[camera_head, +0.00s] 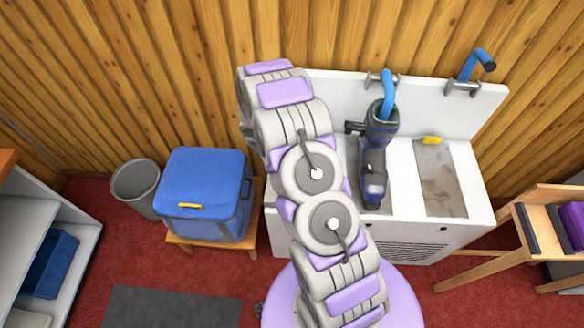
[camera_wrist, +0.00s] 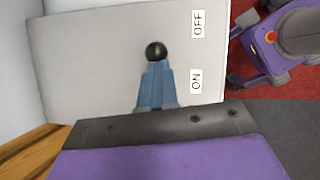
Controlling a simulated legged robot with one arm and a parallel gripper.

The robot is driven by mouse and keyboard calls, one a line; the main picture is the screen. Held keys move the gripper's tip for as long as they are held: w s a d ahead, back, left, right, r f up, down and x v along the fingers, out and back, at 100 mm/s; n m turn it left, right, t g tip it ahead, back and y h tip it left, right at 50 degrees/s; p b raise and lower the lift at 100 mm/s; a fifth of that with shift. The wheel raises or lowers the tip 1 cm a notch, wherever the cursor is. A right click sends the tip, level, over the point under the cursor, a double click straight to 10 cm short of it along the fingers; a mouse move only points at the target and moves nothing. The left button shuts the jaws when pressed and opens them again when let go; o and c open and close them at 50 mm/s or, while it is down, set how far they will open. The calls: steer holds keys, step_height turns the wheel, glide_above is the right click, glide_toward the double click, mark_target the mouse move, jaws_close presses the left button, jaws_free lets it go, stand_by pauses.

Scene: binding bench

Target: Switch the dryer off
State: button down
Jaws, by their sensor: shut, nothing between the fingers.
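The white unit (camera_head: 476,189) with two blue bent pipes and a front grille, which looks like the dryer, stands against the wall. A dark boot-like thing (camera_head: 375,150) hangs at its left pipe. In the wrist view, a pale panel (camera_wrist: 85,55) carries an OFF label (camera_wrist: 198,23) and an ON label (camera_wrist: 196,80). A black ball knob (camera_wrist: 156,51) stands out beside them, level with the gap between the labels. My gripper (camera_wrist: 156,64), with blue fingers, is shut and empty, its tips close to the knob; touching or apart cannot be told. My arm hides gripper and panel in the head view.
A blue box (camera_head: 205,175) on a wooden stand and a grey bin (camera_head: 136,186) are left of my arm. A wooden rack (camera_head: 535,225) is at the right. A yellow item (camera_head: 432,140) lies on the white unit. Red floor shows in front.

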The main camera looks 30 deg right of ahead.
steer(key=shift+s+d+r+t+y, duration=0.1)
steer(key=shift+s+d+t+y, duration=0.25)
steer(key=shift+d+y, duration=0.25)
steer(key=shift+s+d+r+t+y, duration=0.1)
steer(key=shift+s+d+t+y, duration=0.3)
steer(key=shift+d, duration=0.25)
steer(key=shift+s+d+p, duration=0.1)
steer(key=shift+d+p, duration=0.1)
steer(key=shift+p, duration=0.15)
steer(key=shift+s+d, duration=0.1)
steer(key=shift+d, duration=0.1)
steer(key=shift+r, duration=0.1)
steer(key=shift+r+p, duration=0.7)
steer(key=shift+p, duration=0.05)
steer(key=shift+w+a+r+p, duration=0.2)
steer(key=shift+a+r+p, duration=0.15)
steer(key=shift+a, duration=0.1)
steer(key=a+p+v, duration=0.1)
steer(key=p+v, duration=0.1)
steer(key=v, duration=0.9)
steer(key=shift+w+r, duration=0.2)
steer(key=shift+w, duration=0.2)
